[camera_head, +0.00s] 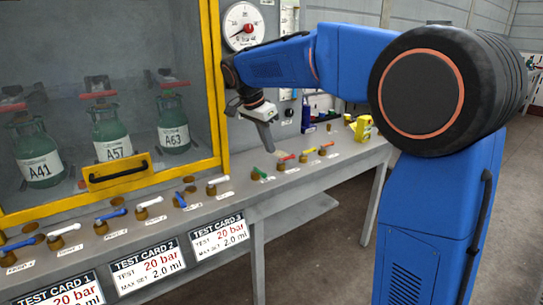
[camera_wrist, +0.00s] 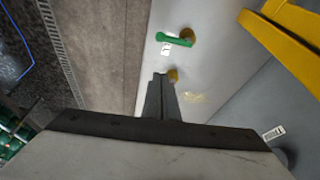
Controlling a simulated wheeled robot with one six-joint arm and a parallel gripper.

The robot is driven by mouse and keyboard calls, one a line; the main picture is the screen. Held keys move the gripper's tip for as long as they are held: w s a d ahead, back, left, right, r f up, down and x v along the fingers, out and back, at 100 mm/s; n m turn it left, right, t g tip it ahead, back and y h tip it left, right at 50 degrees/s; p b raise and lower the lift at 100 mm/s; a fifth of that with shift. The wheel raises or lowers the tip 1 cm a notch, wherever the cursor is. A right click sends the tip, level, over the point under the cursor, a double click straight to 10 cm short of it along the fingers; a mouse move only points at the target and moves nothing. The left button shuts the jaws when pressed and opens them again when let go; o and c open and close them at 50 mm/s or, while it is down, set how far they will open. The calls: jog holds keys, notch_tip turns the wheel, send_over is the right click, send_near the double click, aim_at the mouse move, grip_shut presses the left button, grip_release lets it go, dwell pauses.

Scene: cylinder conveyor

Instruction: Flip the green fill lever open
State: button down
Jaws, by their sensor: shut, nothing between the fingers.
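The green fill lever (camera_head: 263,174) lies on the grey bench ledge in the head view, on a brass base. In the wrist view the green lever (camera_wrist: 172,39) is near the top centre, reaching left from its brass fitting (camera_wrist: 187,36). My gripper (camera_head: 268,145) hangs fingers-down just above the lever in the head view. In the wrist view my gripper (camera_wrist: 162,82) is shut and empty, its tips beside another brass fitting (camera_wrist: 173,74). A gap separates the fingers from the green lever there.
A yellow-framed cabinet (camera_head: 212,80) with green bottles stands close on the left. A pressure gauge (camera_head: 243,27) hangs behind my arm.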

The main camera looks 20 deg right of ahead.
jog(key=shift+v, duration=1.55)
jog(key=s+d+f+n+t+y, duration=0.1)
jog(key=s+d+f+n, duration=0.15)
jog(key=s, duration=0.65)
jog(key=s+d+f+n+y, duration=0.1)
jog(key=s+d+n, duration=0.3)
jog(key=s, duration=0.5)
jog(key=s+f+n+t, duration=0.1)
jog(key=s+f+n, duration=0.2)
jog(key=s+f, duration=0.3)
jog(key=s+f+n+t+y, duration=0.1)
jog(key=s+f+n, duration=0.3)
jog(key=s+f, duration=0.3)
jog(key=s+d, duration=0.1)
jog(key=s, duration=0.4)
jog(key=shift+s+f+y, duration=0.25)
jog(key=shift+y, duration=0.05)
